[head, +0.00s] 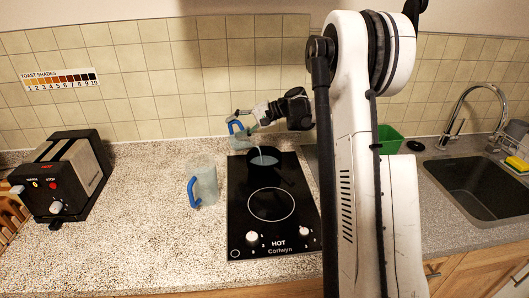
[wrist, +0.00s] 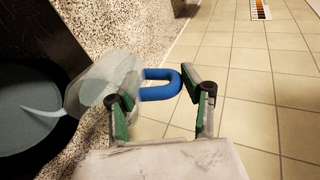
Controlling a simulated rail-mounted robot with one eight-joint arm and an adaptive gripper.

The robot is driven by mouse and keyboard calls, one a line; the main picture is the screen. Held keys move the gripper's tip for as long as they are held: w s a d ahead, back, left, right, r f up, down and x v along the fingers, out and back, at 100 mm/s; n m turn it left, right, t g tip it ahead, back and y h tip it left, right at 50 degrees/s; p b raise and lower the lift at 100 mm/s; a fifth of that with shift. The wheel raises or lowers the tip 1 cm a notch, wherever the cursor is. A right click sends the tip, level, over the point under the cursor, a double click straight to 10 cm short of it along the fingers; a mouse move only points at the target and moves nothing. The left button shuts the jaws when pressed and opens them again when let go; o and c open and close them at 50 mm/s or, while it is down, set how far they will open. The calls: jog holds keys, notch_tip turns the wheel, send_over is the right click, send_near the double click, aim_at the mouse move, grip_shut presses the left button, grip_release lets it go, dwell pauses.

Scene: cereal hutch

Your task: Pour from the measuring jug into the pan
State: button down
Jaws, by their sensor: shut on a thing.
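The clear measuring jug (head: 238,139) with a blue handle is tilted above the back of the hob. My gripper (head: 252,117) is shut on its handle. In the wrist view the blue handle (wrist: 160,91) lies between my green-padded fingers (wrist: 157,90), and the translucent jug body (wrist: 100,84) tips left. A thin pale stream runs from the jug down into the dark pan (head: 277,162) on the rear burner. Pale liquid (head: 263,161) shows in the pan. The pan also fills the left of the wrist view (wrist: 45,140).
A second clear jug (head: 206,181) with a blue handle stands upright on the counter left of the hob (head: 270,228). A toaster (head: 78,172) is at far left. A green container (head: 388,138) and a sink (head: 480,185) are right of my arm.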

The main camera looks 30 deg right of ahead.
jog(key=shift+s+d+r+t+y, duration=0.25)
jog(key=shift+d+r+t+y, duration=0.05)
jog(key=shift+d+y, duration=0.1)
dwell(0.3)
jog(key=shift+s+d+r+y+b, duration=0.15)
jog(key=shift+s+d+y+b, duration=0.15)
jog(key=shift+b, duration=0.25)
jog(key=shift+s+d+r+t+y+b, duration=0.3)
jog(key=shift+s+d+t+b, duration=0.15)
jog(key=shift+d+b, duration=0.3)
jog(key=shift+w+a+r+p, duration=0.1)
jog(key=shift+a+p, duration=0.15)
jog(key=shift+p, duration=0.2)
jog(key=w+a+f+g+h+p, duration=0.1)
jog(key=w+a+g+h+p, duration=0.1)
jog(key=shift+a+f+h, duration=0.3)
jog(key=shift+a+f, duration=0.05)
jog(key=shift+a, duration=0.05)
jog(key=shift+w+f+g, duration=0.15)
jog(key=shift+f+g, duration=0.1)
jog(key=shift+f, duration=0.1)
jog(key=shift+a+h, duration=0.1)
jog(key=shift+h, duration=0.2)
